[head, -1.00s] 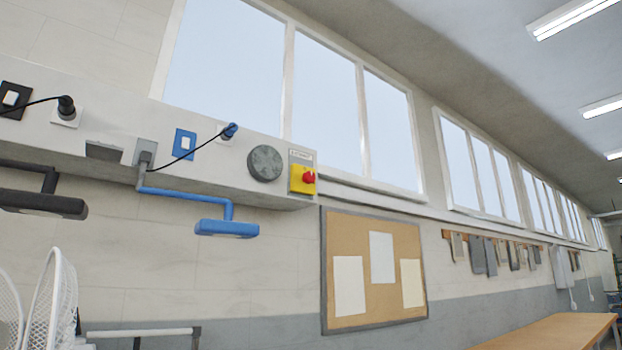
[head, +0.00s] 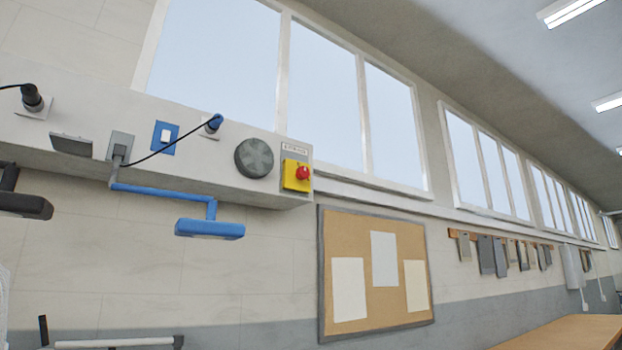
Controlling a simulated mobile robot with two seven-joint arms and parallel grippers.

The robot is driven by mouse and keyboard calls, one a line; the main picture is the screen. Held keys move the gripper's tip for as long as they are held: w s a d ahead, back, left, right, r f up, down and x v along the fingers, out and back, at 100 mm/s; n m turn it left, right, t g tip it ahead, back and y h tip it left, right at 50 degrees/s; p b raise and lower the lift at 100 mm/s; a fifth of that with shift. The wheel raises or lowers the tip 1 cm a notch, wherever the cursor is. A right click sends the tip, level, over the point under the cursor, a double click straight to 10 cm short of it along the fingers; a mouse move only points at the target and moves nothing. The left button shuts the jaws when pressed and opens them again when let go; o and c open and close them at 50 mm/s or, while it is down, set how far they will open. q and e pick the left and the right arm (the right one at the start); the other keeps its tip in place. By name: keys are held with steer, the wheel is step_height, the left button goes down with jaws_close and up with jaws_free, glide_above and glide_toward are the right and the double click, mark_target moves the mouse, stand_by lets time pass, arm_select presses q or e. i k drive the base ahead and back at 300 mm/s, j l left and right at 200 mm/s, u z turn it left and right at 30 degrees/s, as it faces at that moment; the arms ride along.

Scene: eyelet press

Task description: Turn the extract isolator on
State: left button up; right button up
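A yellow switch box with a red knob (head: 297,175) sits at the right end of the long white wall trunking. A small label plate (head: 294,149) is above it, its text too small to read surely. This appears to be the extract isolator. The knob's setting cannot be told at this size. Neither of my grippers shows in the head view.
Left of the yellow box on the trunking (head: 232,181) are a round grey vent (head: 254,158), a blue plug (head: 212,123) and a blue-framed switch (head: 164,137). A blue arm fixture (head: 210,228) juts out below. A pinboard (head: 375,225) hangs lower right; a wooden bench (head: 572,335) stands beyond.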

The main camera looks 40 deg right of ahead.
mark_target(302, 173)
steer(key=i+l, duration=0.15)
steer(key=l, duration=0.25)
steer(key=i+l, duration=0.1)
steer(key=l, duration=0.35)
steer(key=i+l, duration=0.15)
steer(key=l, duration=0.25)
steer(key=i+l, duration=0.15)
steer(key=l, duration=0.25)
steer(key=i+l, duration=0.1)
steer(key=l, duration=0.35)
steer(key=i+u, duration=0.05)
